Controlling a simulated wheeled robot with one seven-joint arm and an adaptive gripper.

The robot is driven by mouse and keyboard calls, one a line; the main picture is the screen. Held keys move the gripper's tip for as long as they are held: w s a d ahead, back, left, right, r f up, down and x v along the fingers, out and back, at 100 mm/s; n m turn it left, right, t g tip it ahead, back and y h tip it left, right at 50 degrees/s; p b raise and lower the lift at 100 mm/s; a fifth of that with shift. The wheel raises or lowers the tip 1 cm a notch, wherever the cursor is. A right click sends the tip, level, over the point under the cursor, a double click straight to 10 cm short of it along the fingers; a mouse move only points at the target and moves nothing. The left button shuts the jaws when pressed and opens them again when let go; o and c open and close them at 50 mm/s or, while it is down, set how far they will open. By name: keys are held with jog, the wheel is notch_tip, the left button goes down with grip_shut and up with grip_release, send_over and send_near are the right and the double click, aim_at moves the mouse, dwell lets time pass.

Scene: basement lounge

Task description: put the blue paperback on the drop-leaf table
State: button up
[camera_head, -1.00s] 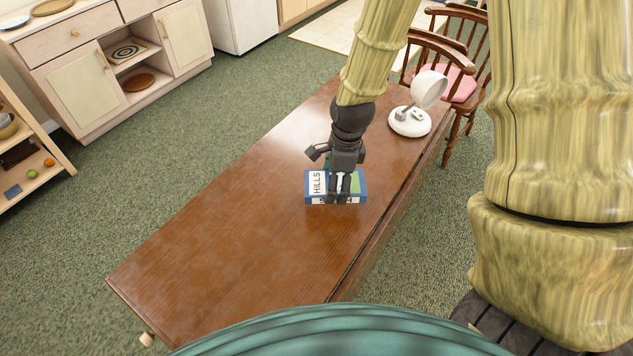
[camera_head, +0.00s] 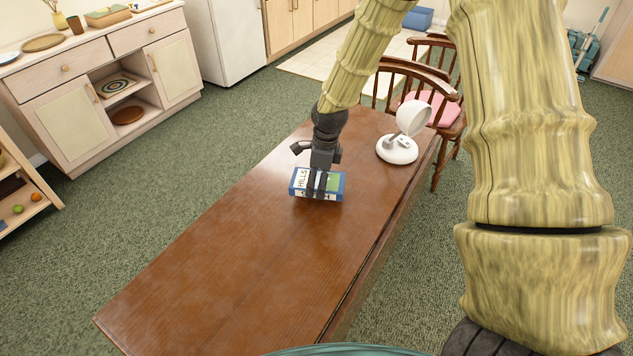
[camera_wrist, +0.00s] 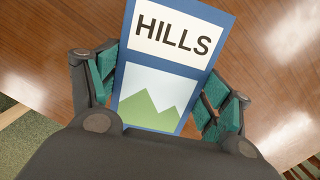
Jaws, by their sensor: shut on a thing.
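The blue paperback (camera_head: 298,183) has a white label reading "HILLS" and a green hill picture on its cover. My gripper (camera_head: 318,184) is shut on it, with the fingers on either side of the book. In the wrist view the paperback (camera_wrist: 178,60) lies between the teal finger pads of my gripper (camera_wrist: 163,98). The drop-leaf table (camera_head: 230,265) is a long, glossy brown wooden table directly under the book. The book is at or close above the tabletop; I cannot tell whether it touches.
A white lamp-like object (camera_head: 397,149) stands on the table's far right part. A wooden chair with a pink cushion (camera_head: 432,107) is beyond that end. A pale cabinet (camera_head: 65,120) stands at the back left. The near half of the tabletop is bare.

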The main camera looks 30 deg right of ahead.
aim_at(316, 184)
jog(key=shift+w+d+f, duration=0.1)
jog(key=shift+w+d, duration=0.05)
jog(key=shift+w, duration=0.35)
jog(key=shift+w+d+f, duration=0.1)
jog(key=shift+w+d, duration=0.05)
jog(key=shift+w, duration=0.35)
jog(key=shift+f+p, duration=0.45)
jog(key=shift+f, duration=1.2)
jog(key=o, duration=1.1)
jog(key=shift+f, duration=0.1)
jog(key=shift+s+d+r+b, duration=0.15)
jog(key=shift+d+r+b, duration=0.1)
jog(key=shift+r, duration=1.8)
jog(key=shift+s+d+r+b, duration=0.15)
jog(key=shift+r+b, duration=0.1)
jog(key=shift+r, duration=1.75)
jog(key=shift+s+d+r+b, duration=0.15)
jog(key=shift+r+b, duration=0.1)
jog(key=shift+r, duration=1.8)
